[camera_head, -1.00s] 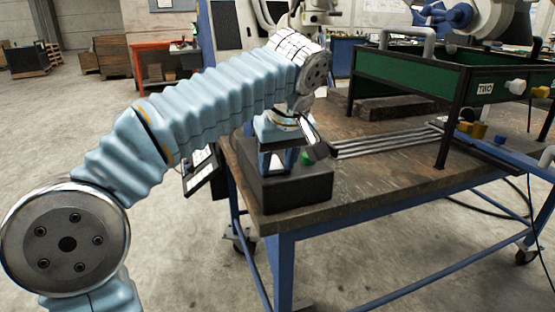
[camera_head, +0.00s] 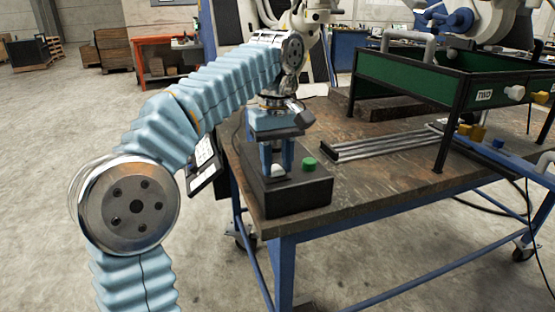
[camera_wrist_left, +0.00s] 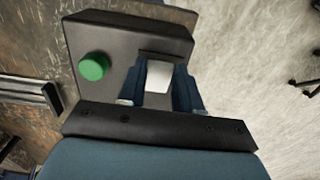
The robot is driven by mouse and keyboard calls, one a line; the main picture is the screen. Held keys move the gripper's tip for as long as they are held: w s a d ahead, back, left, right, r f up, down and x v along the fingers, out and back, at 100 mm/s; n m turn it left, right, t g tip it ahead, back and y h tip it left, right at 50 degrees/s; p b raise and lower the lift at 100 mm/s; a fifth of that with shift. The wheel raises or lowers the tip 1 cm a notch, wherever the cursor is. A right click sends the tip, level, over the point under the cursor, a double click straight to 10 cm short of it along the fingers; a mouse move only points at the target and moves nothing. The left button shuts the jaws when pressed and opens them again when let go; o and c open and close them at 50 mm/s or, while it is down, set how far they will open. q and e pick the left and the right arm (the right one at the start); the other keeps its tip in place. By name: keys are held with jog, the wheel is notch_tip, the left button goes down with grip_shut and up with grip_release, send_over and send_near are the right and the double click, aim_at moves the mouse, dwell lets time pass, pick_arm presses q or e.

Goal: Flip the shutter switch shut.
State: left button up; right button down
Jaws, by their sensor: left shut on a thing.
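A dark box (camera_head: 308,192) sits on the near left corner of the workbench. A white switch (camera_head: 278,171) and a green round button (camera_head: 309,164) are on its top. In the left wrist view the white switch (camera_wrist_left: 159,76) stands between the two blue fingers of my left gripper (camera_wrist_left: 158,95), and the green button (camera_wrist_left: 94,67) is to the left. In the head view my left gripper (camera_head: 277,166) points down at the box and is shut on the switch. The lower part of the switch is partly hidden by the fingers. My right gripper is not in view.
The workbench (camera_head: 375,190) has a worn brown top. Several metal rods (camera_head: 385,145) lie behind and right of the box. A green-sided rack (camera_head: 410,82) on black legs stands at the right. The bench top just right of the box is clear.

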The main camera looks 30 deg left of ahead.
pick_arm(q)
jog(key=o, duration=1)
jog(key=shift+o, duration=0.2)
